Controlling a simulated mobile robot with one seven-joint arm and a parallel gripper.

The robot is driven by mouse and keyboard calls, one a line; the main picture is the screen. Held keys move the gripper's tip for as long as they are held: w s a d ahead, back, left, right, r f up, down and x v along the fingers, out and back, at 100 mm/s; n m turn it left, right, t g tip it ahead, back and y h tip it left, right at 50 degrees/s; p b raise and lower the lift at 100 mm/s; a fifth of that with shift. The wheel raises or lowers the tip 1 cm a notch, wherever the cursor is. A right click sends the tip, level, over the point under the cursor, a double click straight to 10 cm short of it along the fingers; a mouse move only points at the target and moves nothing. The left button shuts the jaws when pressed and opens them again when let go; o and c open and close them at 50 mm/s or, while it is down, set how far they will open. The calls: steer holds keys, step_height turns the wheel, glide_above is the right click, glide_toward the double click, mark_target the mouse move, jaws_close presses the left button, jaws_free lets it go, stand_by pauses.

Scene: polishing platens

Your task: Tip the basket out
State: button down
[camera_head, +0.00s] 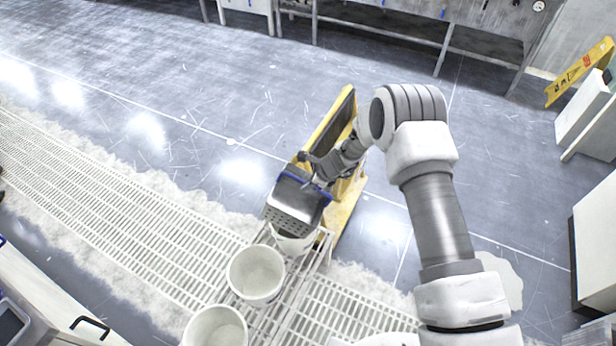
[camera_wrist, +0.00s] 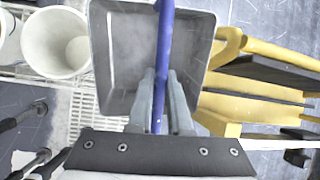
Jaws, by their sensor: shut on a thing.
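The basket (camera_head: 296,204) is a grey metal box with perforated sides and a blue handle. My gripper (camera_head: 322,182) is shut on the blue handle (camera_wrist: 164,40). In the wrist view the fingers pinch the handle, and the open basket (camera_wrist: 125,55) lies beyond them. Its inside looks plain grey, and I see no distinct pieces in it. I cannot tell the gap between basket and bucket.
Two more white buckets (camera_head: 256,273) (camera_head: 217,327) stand in a row on a wire rack (camera_head: 280,312). A yellow stand with a dark panel (camera_head: 341,213) is close beside the basket on the right. White grating (camera_head: 130,215) runs along the floor. Open floor lies behind.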

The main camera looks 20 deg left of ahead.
steer(key=shift+a+r+h+p, duration=0.1)
steer(key=shift+r+h+p, duration=0.65)
steer(key=shift+p, duration=1.45)
steer(key=shift+h, duration=0.25)
steer(key=shift+r+h+p, duration=0.15)
steer(key=shift+h+p, duration=0.35)
steer(key=shift+p, duration=0.15)
steer(key=shift+r+h+b, duration=0.25)
steer(key=shift+h+b, duration=0.1)
steer(key=shift+h, duration=0.35)
